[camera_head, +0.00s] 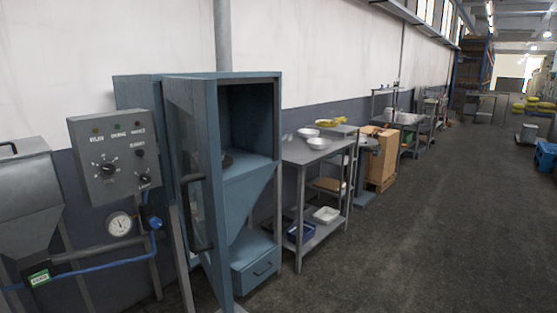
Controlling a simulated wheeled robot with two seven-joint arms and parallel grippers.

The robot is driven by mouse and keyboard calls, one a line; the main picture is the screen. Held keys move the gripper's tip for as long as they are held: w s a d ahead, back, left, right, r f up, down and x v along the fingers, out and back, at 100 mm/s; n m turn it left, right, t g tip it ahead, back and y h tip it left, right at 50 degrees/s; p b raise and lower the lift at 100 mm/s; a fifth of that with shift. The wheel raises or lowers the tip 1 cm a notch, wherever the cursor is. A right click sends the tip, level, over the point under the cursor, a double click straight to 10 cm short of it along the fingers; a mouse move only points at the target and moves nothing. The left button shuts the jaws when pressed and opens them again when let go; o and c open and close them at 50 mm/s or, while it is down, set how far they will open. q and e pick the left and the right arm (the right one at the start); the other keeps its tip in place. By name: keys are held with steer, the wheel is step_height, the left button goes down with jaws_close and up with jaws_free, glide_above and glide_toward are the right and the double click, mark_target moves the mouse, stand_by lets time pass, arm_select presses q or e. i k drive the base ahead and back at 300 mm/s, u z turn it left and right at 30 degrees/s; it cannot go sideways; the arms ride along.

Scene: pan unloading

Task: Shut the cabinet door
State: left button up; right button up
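A tall blue cabinet (262,172) stands against the wall, left of the middle. Its door (216,209) is hinged on the left and stands open, swung out toward me. The door has a glass panel and a dark curved handle (197,215). Neither of my grippers is in view.
A grey control box (115,158) with knobs, a gauge and pipes stands left of the cabinet. A metal table (306,155) with white bowls stands just right of it. A low drawer (257,271) sits at the cabinet's base.

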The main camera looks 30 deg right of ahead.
mark_target(197, 96)
steer(key=z, duration=0.35)
steer(key=i, duration=1)
